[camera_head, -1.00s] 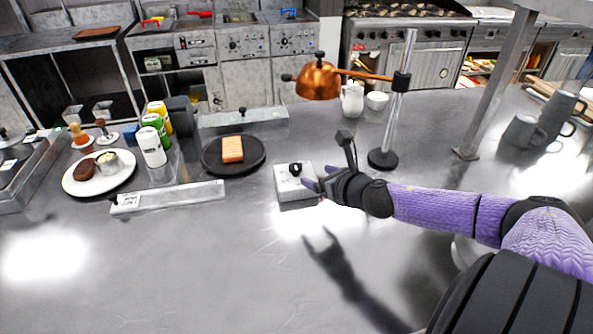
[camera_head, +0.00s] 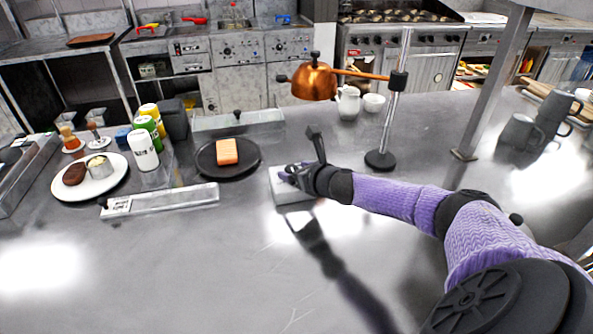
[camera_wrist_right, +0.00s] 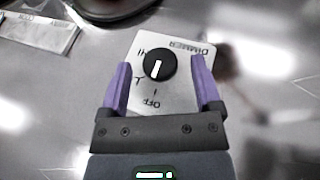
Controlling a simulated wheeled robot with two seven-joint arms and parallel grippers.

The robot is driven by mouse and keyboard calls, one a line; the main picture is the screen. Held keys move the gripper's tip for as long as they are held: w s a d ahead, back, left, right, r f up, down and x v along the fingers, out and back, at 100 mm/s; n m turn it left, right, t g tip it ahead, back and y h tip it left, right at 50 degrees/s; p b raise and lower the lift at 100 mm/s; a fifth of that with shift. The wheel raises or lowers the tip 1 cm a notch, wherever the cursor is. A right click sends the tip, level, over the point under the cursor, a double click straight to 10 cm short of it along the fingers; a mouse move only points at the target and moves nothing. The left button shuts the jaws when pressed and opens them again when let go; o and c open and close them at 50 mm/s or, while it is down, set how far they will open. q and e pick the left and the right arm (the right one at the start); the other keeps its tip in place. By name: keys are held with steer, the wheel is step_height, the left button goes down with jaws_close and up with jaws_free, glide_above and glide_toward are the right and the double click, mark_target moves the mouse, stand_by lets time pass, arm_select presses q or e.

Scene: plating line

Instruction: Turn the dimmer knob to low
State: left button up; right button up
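The dimmer box is a pale grey block (camera_head: 288,196) on the steel counter; its lettered top also shows in the right wrist view (camera_wrist_right: 180,100). Its round black knob (camera_wrist_right: 158,64) has a white pointer that points down the picture, roughly toward the OFF lettering. My right gripper (camera_wrist_right: 160,72) is open, with one purple finger on each side of the knob and a gap on both sides. In the head view the right gripper (camera_head: 291,174) is over the box and hides the knob. My left gripper is not in view.
A copper heat lamp (camera_head: 313,81) on a stand (camera_head: 381,160) rises behind my right arm. A black plate (camera_head: 207,169) with an orange-pink food block lies left of the box. A flat metal rail (camera_head: 170,199) lies further left. The front counter is clear.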

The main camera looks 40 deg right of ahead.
jaws_close()
